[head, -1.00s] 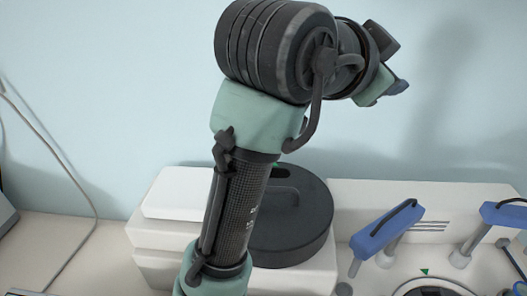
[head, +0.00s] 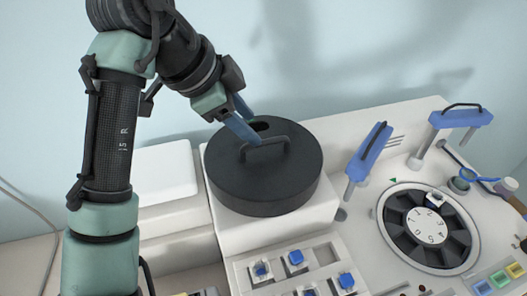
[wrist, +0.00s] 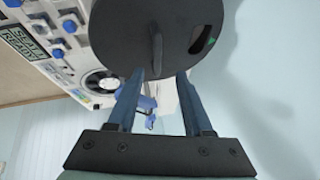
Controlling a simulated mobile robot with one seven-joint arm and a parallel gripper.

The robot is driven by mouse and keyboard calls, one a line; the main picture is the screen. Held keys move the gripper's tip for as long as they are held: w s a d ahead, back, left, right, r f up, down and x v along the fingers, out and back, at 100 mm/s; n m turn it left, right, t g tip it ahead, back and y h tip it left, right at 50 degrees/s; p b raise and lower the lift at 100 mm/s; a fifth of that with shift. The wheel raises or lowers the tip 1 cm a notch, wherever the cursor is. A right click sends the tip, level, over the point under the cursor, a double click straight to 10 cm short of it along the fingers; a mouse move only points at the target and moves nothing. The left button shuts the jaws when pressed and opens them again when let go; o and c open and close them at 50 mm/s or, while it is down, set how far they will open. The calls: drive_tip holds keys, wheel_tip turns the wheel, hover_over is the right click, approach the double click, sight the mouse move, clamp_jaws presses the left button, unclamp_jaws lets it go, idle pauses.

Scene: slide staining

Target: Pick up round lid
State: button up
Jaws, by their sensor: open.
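The round lid (head: 262,185) is a thick black disc with a raised bar handle (head: 264,147) across its top and a dark slot near its rim. It rests on a white block of the machine. In the wrist view the lid (wrist: 130,45) fills the top middle, with its handle (wrist: 157,55) pointing toward the gap between my fingers. My gripper (head: 243,120) is open and empty, with blue fingers just above and behind the handle in the head view. In the wrist view, my fingertips (wrist: 161,74) lie on either side of the handle's line. Whether they touch it, I cannot tell.
A dark round carousel (head: 430,232) with a numbered white centre is at the right. Blue-capped items sit in a white tray (head: 240,275) in front. A pale wall is behind the machine.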

sight(263, 153)
drive_tip(key=shift+s+p+x, duration=0.1)
drive_tip(key=shift+p+x, duration=0.6)
drive_tip(key=shift+x, duration=0.8)
drive_tip(key=shift+s+p+x, duration=0.15)
drive_tip(key=shift+p+x, duration=0.5)
drive_tip(key=shift+x, duration=0.8)
drive_tip(key=shift+f, duration=0.1)
clamp_jaws()
